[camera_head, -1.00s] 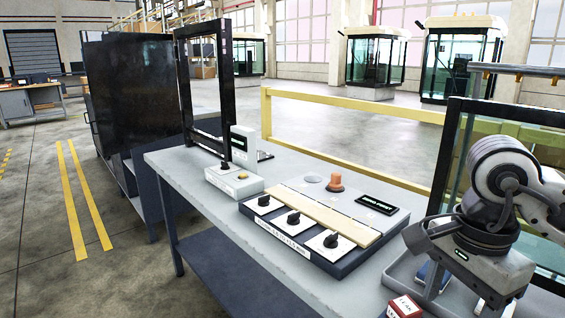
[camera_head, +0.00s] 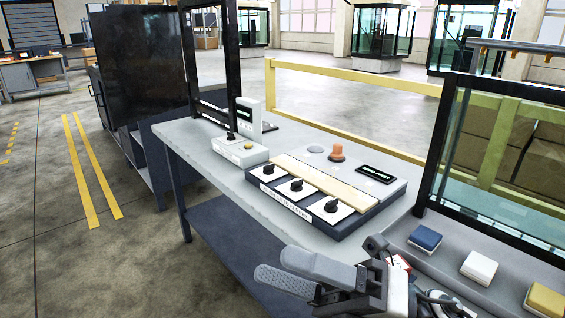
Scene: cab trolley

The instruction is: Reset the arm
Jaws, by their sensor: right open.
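My right gripper (camera_head: 285,280) is low in the head view, in front of the grey workbench's (camera_head: 215,168) near edge. Its two grey fingers point left and are apart, with nothing seen between them. The arm behind it comes in from the bottom right. The gripper is clear of the control panel (camera_head: 336,212) with its black knobs, which lies on the bench above it in the picture. My left gripper is not in view.
A grey tray at right holds a blue block (camera_head: 425,239), a white block (camera_head: 479,268) and a yellow block (camera_head: 547,300). A red-and-white box (camera_head: 400,262) is partly hidden behind my arm. A black-framed glass pane (camera_head: 520,190) stands behind the tray. Floor at left is open.

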